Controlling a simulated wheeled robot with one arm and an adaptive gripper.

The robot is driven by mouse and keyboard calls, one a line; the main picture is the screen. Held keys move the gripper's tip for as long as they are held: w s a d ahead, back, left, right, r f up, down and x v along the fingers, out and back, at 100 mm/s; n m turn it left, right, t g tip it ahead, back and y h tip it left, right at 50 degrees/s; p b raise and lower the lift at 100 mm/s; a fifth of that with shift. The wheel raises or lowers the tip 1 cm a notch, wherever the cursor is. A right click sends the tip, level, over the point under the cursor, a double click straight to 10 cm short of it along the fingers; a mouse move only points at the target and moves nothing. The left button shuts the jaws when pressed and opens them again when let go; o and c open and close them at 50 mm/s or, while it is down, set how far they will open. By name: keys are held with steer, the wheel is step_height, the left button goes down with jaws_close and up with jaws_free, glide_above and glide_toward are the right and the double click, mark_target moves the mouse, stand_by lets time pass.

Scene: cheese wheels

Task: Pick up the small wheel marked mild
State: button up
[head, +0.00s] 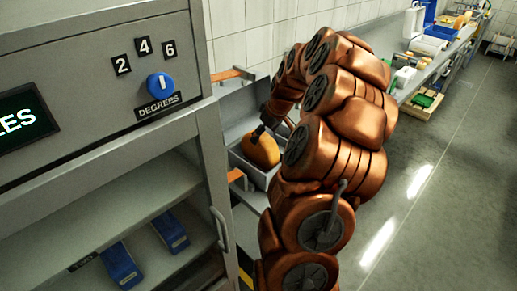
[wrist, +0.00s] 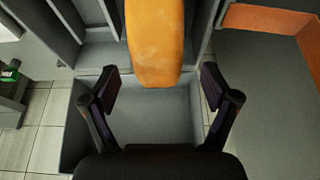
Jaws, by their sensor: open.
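A rounded orange-yellow cheese (head: 261,150) lies in a grey tray (head: 246,169) beside the cabinet. No mark can be read on it, so I cannot tell whether it is the mild wheel. In the wrist view the cheese (wrist: 155,40) stands edge-on, centred ahead of my gripper (wrist: 158,76), its near end about level with the fingertips. My gripper is open, with one finger on each side and a clear gap to the cheese. In the head view my arm hides most of the gripper.
A grey cabinet (head: 95,60) with a blue dial (head: 160,86) and open shelves stands at left. Blue objects (head: 121,265) lie on its lower shelf. Orange brackets (head: 232,75) stick out near the tray. A long counter (head: 440,60) runs back right; the floor (head: 440,190) there is clear.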

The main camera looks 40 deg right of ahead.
mark_target(260, 151)
steer(key=shift+w+a+f, duration=0.1)
steer(key=shift+w+f, duration=0.15)
steer(key=shift+f, duration=0.1)
steer(key=shift+p+x, duration=0.75)
steer(key=shift+x, duration=0.15)
steer(key=shift+d+p+x, duration=0.2)
steer(key=shift+p+x, duration=0.45)
steer(key=shift+x, duration=1)
steer(key=shift+s, duration=0.1)
jaws_close()
